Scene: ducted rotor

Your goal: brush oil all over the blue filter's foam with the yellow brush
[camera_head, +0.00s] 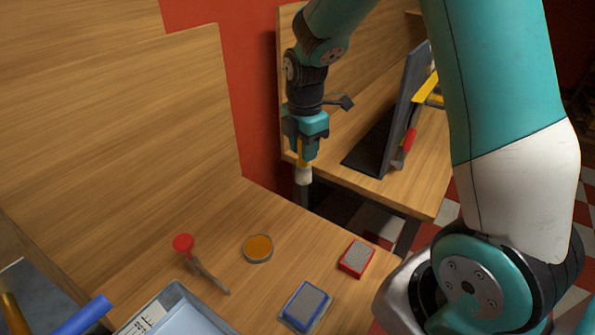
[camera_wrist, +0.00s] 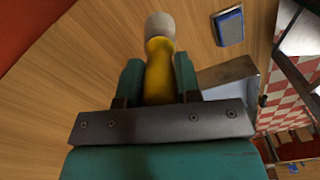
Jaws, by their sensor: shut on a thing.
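My gripper (camera_head: 302,148) is shut on the yellow brush (camera_head: 303,160) and holds it, pale bristles down, in the air near the workbench's far right edge. In the wrist view the brush (camera_wrist: 159,65) stands between the fingers (camera_wrist: 158,78), with its pale bristle end pointing away. The blue filter (camera_head: 305,306), a blue frame with grey foam, lies on the workbench at the front. It also shows in the wrist view (camera_wrist: 229,26), apart from the brush. A round dish of amber oil (camera_head: 258,247) sits on the workbench, left of and behind the blue filter. Oil on the foam cannot be made out.
A red-framed filter (camera_head: 356,258) lies right of the dish. A red-topped tool (camera_head: 184,244) lies to its left. A pale tray (camera_head: 177,318) and a blue cylinder (camera_head: 82,315) are at the front left. A second bench (camera_head: 425,185) with a dark panel stands behind.

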